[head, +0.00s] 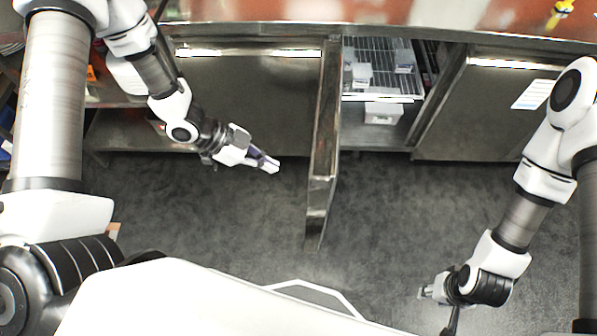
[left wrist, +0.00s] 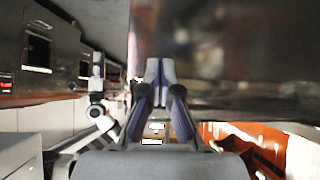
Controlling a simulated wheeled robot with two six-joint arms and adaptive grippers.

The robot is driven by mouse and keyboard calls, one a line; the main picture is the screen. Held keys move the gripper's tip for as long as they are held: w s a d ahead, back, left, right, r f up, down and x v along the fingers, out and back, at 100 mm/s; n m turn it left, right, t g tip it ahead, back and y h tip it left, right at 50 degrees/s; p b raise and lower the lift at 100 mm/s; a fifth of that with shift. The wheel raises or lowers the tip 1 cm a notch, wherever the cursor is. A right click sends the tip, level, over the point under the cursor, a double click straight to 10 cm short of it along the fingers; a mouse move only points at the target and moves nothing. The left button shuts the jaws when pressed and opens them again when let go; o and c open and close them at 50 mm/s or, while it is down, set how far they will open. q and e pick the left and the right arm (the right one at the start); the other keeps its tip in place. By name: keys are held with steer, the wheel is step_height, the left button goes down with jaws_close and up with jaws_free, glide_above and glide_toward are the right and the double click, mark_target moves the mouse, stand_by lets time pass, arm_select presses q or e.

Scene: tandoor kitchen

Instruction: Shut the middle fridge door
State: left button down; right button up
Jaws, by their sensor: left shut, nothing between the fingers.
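The middle fridge door (head: 322,150) stands open in the head view, swung out from the counter and seen almost edge-on. Right of it, the open compartment (head: 382,85) shows a wire shelf and pale containers. My left gripper (head: 272,165) is shut and empty, left of the door and apart from it. In the left wrist view its closed fingers (left wrist: 159,72) lie in front of a blurred dark metal surface (left wrist: 235,50), which I cannot identify for sure. My right gripper (head: 428,292) is low at the right, over the floor, away from the door; its fingers are too small to read.
A closed steel front (head: 250,95) lies left of the open door. Another steel door (head: 480,110) with a white paper is at the right. The counter top (head: 400,15) runs along the back. Dark floor (head: 390,220) is clear between the door and my right arm.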

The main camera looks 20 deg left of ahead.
mark_target(320, 163)
arm_select(q)
steer(key=w+d+f, duration=0.1)
steer(key=d+f, duration=0.1)
steer(key=d, duration=0.5)
steer(key=shift+w+f, duration=0.15)
steer(key=shift+f, duration=0.2)
